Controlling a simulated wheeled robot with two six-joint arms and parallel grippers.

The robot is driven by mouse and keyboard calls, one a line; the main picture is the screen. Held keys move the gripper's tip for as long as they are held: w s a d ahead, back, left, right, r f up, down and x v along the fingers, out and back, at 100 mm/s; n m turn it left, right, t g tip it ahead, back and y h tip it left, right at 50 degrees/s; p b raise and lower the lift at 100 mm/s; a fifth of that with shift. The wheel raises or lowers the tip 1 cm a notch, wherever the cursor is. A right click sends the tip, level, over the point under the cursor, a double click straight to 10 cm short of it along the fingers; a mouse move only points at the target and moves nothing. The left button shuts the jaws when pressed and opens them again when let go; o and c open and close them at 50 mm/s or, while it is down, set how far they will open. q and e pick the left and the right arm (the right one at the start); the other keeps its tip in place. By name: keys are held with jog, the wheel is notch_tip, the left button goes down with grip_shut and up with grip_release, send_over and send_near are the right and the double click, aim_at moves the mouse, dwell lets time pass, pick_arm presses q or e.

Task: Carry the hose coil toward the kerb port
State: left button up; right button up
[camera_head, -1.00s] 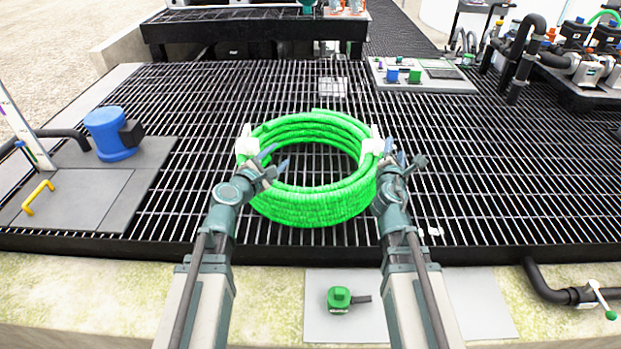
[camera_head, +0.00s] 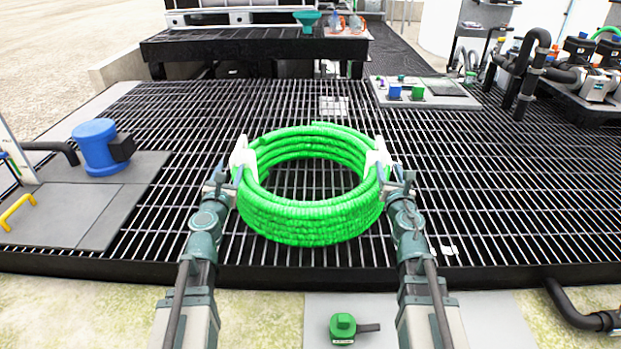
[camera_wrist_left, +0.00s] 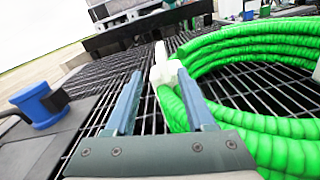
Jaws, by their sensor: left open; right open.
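The bright green hose coil (camera_head: 308,222) lies flat on the dark slatted grating, with a white tab on its left side (camera_head: 243,160) and another on its right side (camera_head: 377,158). My left gripper (camera_head: 229,180) is open beside the left tab. In the left wrist view its two blue-grey fingers (camera_wrist_left: 160,100) are spread, with the white tab (camera_wrist_left: 163,70) beyond and between them. My right gripper (camera_head: 393,178) is open beside the right tab. Whether either gripper touches the coil is unclear. A green-capped fitting (camera_head: 342,328) sits on the kerb below; I cannot tell whether it is the kerb port.
A blue motor-like unit (camera_head: 95,147) and yellow handle (camera_head: 17,212) stand on grey plates at left. A black bench (camera_head: 255,46) is at the back, a panel with blue and green blocks (camera_head: 425,92) back right. Pumps and pipes (camera_head: 585,75) stand far right.

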aim_at(240, 142)
pick_arm(q)
jog(key=w, duration=1.3)
jog(key=shift+w+d, duration=0.2)
jog(key=shift+w, duration=0.1)
pick_arm(e)
jog(key=w, duration=1.3)
jog(key=shift+w+d, duration=0.2)
jog(key=shift+w, duration=0.1)
pick_arm(q)
grip_shut()
pick_arm(e)
grip_shut()
